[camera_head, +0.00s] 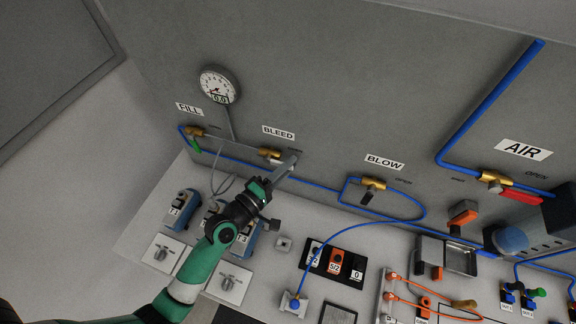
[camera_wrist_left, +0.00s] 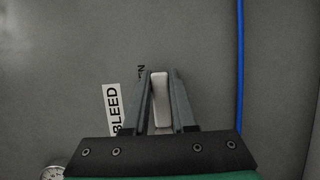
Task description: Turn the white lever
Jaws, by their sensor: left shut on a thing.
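The white lever (camera_wrist_left: 161,98) stands between my left gripper's two fingers in the left wrist view, next to the BLEED label (camera_wrist_left: 115,108). My left gripper (camera_head: 288,165) is shut on it at the BLEED valve on the grey wall panel. In the head view, the fingers hide most of the lever. The brass body of the BLEED valve (camera_head: 268,153) shows just left of the fingertips. The BLEED label also shows in the head view (camera_head: 278,132), above the valve. My right gripper is not in view.
The FILL valve (camera_head: 196,131) with a green handle is to the left, below a round gauge (camera_head: 219,86). The BLOW valve (camera_head: 370,186) is to the right. A blue pipe (camera_head: 325,188) runs along the wall. Blue devices (camera_head: 181,207) and switches stand on the bench below my arm.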

